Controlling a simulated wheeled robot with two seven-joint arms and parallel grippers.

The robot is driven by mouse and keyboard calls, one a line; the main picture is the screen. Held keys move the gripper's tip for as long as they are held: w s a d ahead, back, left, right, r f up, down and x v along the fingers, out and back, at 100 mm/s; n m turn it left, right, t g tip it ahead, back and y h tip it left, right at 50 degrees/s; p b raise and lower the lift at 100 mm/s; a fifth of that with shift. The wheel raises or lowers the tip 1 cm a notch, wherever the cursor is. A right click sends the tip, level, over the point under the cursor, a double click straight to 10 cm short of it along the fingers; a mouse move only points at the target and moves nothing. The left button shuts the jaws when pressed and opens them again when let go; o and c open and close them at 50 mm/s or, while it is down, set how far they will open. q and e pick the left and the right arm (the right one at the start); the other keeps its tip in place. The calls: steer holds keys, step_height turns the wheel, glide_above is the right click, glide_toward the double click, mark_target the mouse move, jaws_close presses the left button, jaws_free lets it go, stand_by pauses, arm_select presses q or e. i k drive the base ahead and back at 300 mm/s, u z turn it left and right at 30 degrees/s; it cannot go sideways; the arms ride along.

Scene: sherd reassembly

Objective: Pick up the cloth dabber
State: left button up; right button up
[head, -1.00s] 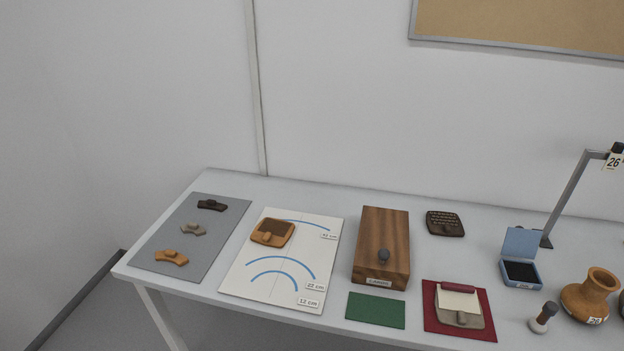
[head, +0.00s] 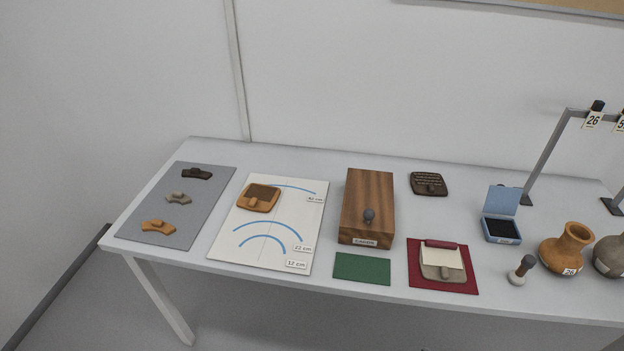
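A small upright tool, which looks like the cloth dabber (head: 521,270), stands at the front right of the table. It has a pale rounded foot, a brown handle and a dark grey top. It stands alone between the red mat and the orange jar. Neither of my grippers is in view.
The table (head: 210,266) holds a grey mat (head: 150,205) with sherds, a white arc chart (head: 283,215), a wooden box (head: 368,190), a green mat (head: 362,268), a red mat (head: 467,277), an open blue ink pad (head: 501,201), an orange jar (head: 562,248) and a grey jar (head: 611,257).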

mark_target(517, 277)
steer(key=z, duration=1.6)
